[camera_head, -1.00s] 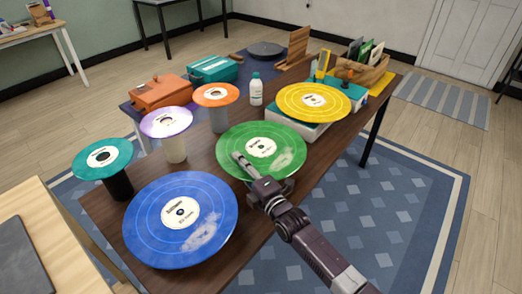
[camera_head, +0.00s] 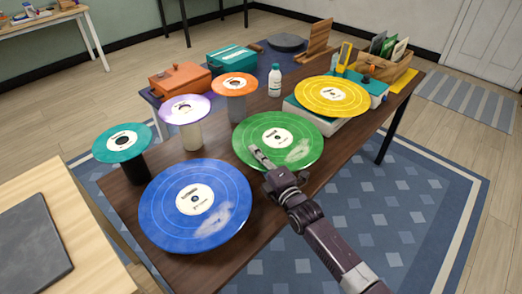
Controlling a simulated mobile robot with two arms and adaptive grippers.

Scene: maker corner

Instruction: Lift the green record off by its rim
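The green record (camera_head: 297,128) has a cream label and a pale smudge near its front edge. It lies roughly flat above the brown table (camera_head: 262,220), and what bears it is hidden beneath it. My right gripper (camera_head: 257,158) is at its front-left rim, coming in from the lower right. One finger shows over the top face of the record, pointing toward the label. My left gripper is not in view.
A large blue record (camera_head: 165,217) lies close at the left front. Teal (camera_head: 108,150), lilac (camera_head: 183,99) and orange (camera_head: 234,77) records sit on upright stands. A white bottle (camera_head: 274,82) stands behind. A yellow record (camera_head: 355,99) lies on a box at the right.

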